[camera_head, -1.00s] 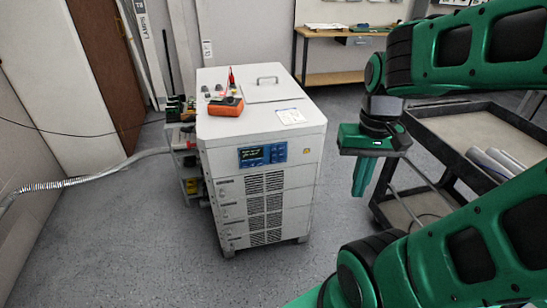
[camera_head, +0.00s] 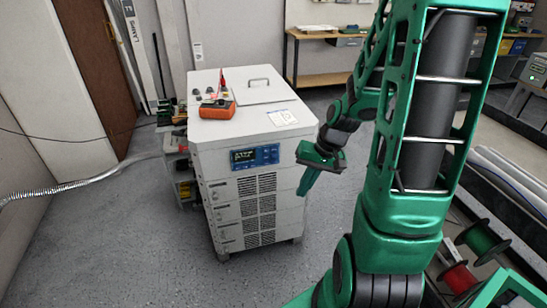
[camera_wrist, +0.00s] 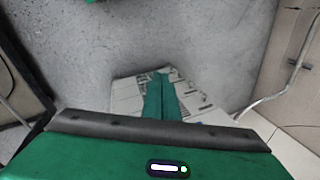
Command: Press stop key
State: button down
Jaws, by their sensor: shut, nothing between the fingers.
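The white cabinet unit (camera_head: 215,160) stands on the floor left of my arm. On its front is a blue control panel (camera_head: 255,157) with a dark display at its left and small keys at its right; which key is the stop key is too small to tell. My gripper (camera_head: 303,191) is shut and empty, to the right of the panel, pointing down and apart from the cabinet.
An orange meter (camera_head: 217,111) and a paper label (camera_head: 282,117) are on the cabinet top. A small shelf cart (camera_head: 180,165) stands at its left. A corrugated hose (camera_head: 80,183) runs left. Cable spools (camera_head: 480,239) lie at lower right. Floor in front of the cabinet is clear.

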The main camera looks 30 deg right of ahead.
aim_at(274, 155)
jog(key=w+d+f+m+t+y, duration=0.1)
jog(key=w+d+f+m+t, duration=0.1)
jog(key=w+f+m+t, duration=0.2)
jog(key=w+d+f+m+t+y, duration=0.1)
jog(key=w+f+m+t, duration=0.4)
jog(key=w, duration=0.5)
jog(key=shift+w+d+m+t, duration=0.25)
jog(key=shift+d+m+t, duration=0.15)
jog(key=shift+d+m, duration=0.35)
jog(key=w+d, duration=0.2)
jog(key=w, duration=0.6)
jog(key=shift+w+d, duration=0.2)
jog(key=shift+d, duration=0.05)
jog(key=shift+w, duration=0.15)
dwell(1.1)
jog(key=shift+w, duration=0.35)
